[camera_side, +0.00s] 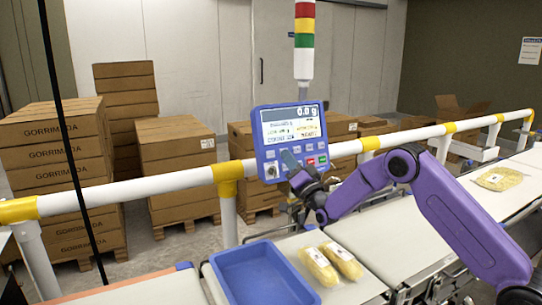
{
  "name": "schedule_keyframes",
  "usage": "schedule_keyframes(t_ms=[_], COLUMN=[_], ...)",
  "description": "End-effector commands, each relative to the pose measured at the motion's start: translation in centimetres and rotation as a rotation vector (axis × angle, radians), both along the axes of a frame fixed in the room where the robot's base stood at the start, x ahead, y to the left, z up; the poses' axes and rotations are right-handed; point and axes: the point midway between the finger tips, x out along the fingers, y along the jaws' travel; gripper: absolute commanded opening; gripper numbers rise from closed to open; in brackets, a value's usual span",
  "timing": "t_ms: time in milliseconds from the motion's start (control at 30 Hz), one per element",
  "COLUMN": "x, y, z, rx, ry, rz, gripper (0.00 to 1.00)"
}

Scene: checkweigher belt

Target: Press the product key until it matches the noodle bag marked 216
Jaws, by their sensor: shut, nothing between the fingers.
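The blue control panel (290,143) is mounted at the white rail, with a lit screen (291,127) whose top line reads about 0.0 g; the smaller lines are too small to read. Keys sit under the screen, among them a green and a red one (322,159). My gripper (290,162) is shut and empty, its tip at the lower part of the panel, covering some keys. I cannot tell which key it is over or whether it touches. Two yellow noodle bags (318,266) lie side by side on the belt; their marks are not legible.
A blue tray (229,270) stands left of the two bags. Another noodle bag (498,179) lies on the far right belt. A white and yellow rail (130,190) runs behind the belts, with stacked cartons (55,150) beyond. A light tower (304,40) rises above the panel.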

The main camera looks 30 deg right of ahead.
Motion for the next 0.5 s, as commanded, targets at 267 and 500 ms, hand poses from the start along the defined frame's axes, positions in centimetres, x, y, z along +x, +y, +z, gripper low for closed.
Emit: schedule_keyframes(t_ms=[267, 500], x=[3.2, 5.2], y=[0.0, 0.0], z=[-1.0, -1.5], rx=[0.000, 0.001], ry=[-0.001, -0.001], rz=[-0.001, 0.001], gripper=[0.00, 0.00])
